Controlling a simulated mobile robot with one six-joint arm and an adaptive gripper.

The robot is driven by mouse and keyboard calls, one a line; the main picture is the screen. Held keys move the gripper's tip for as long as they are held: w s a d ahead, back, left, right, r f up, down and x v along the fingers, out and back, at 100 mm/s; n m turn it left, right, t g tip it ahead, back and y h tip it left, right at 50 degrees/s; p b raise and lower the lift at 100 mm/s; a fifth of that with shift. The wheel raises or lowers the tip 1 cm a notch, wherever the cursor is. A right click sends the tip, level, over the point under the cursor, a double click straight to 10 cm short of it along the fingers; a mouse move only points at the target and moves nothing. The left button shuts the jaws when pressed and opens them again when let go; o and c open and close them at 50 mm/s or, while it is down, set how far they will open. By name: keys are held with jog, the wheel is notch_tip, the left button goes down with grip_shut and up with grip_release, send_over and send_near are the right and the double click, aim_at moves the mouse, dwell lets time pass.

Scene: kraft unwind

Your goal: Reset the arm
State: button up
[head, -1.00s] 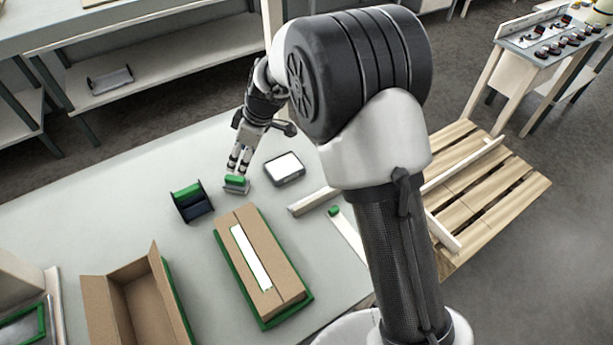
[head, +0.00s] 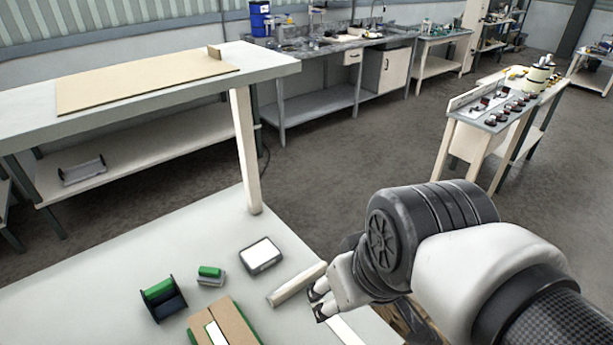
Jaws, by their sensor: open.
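My arm fills the lower right of the head view, folded back over the table's right edge. My gripper (head: 319,303) shows small at the arm's left side, with two dark-tipped fingers apart and nothing seen between them. A small grey tool with a green top (head: 210,275) stands on the table, apart from my gripper.
A dark dispenser with a green roll (head: 163,298) and a dark case with a white top (head: 260,255) stand on the white table (head: 90,290). A bench with a brown sheet (head: 145,80) is behind. A cart with knobs (head: 505,110) stands right. Open floor lies between.

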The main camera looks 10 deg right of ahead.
jog(key=s, duration=0.1)
jog(key=s+d+m, duration=0.1)
jog(key=s+f, duration=0.1)
jog(key=shift+s+d+m+h, duration=0.15)
jog(key=shift+d+m+h, duration=0.15)
jog(key=shift+d, duration=0.05)
